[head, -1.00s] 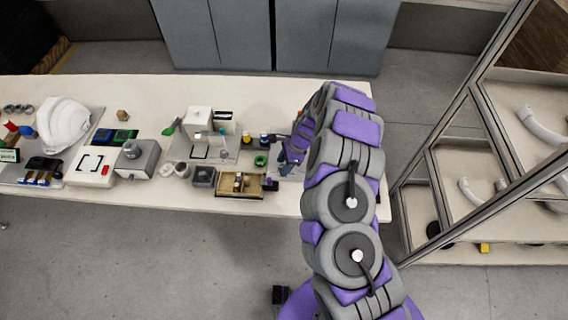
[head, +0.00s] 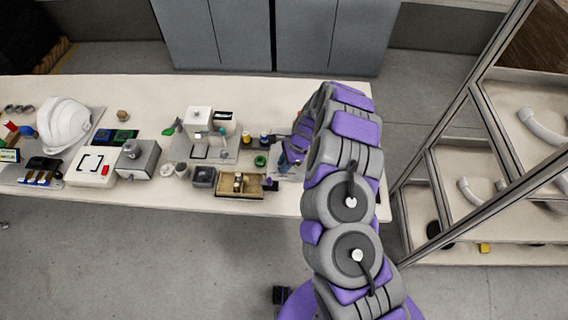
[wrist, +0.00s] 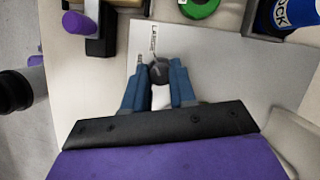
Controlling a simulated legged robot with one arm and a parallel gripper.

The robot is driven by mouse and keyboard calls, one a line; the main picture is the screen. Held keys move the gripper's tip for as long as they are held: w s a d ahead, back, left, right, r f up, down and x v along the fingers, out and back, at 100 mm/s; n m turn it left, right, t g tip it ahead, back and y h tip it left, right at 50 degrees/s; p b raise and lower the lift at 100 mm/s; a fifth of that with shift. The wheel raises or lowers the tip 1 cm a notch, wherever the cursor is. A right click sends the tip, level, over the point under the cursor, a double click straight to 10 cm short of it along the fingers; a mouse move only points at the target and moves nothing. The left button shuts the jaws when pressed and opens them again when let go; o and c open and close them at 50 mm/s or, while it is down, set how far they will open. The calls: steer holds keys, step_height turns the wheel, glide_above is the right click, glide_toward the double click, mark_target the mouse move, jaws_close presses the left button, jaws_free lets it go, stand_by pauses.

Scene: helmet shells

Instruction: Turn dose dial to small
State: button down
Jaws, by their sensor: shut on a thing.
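In the wrist view, the dose dial (wrist: 159,70) is a small dark round knob with a lighter pointer line on its top. It sits on a pale grey plate (wrist: 225,65). Two small printed labels lie just beyond it; the upper one seems to read "LARGE", and the other is too small to read. My gripper (wrist: 158,82) has its blue fingers closed on the dial from both sides. A white part shows between the fingers. In the head view my arm hides the dial.
In the head view, a white helmet shell (head: 66,124) and several devices stand leftward along the table.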

steer(key=shift+w, duration=0.1)
steer(key=n+g, duration=0.1)
steer(key=n, duration=0.3)
steer(key=shift+w+h+b, duration=0.1)
steer(key=shift+h+b, duration=0.2)
steer(key=shift+w+r+n+g, duration=0.15)
steer(key=shift+n+g, duration=0.25)
steer(key=shift+n, duration=0.6)
steer(key=n, duration=0.1)
steer(key=n+g+h, duration=0.1)
steer(key=n, duration=0.1)
steer(key=shift+a+n+h, duration=0.15)
steer(key=shift+n+h, duration=0.15)
steer(key=n, duration=0.2)
steer(key=n+h+p, duration=0.1)
steer(key=n, duration=0.1)
steer(key=shift+a+n+h, duration=0.15)
steer(key=shift+n+h, duration=0.15)
steer(key=n+h+p, duration=0.1)
steer(key=n+h, duration=0.1)
steer(key=n, duration=0.3)
steer(key=shift+a, duration=0.15)
steer(key=shift+a+n+t+h+p, duration=0.1)
steer(key=shift+n+t+h+p, duration=0.45)
steer(key=shift+n, duration=1.55)
steer(key=shift+h, duration=0.25)
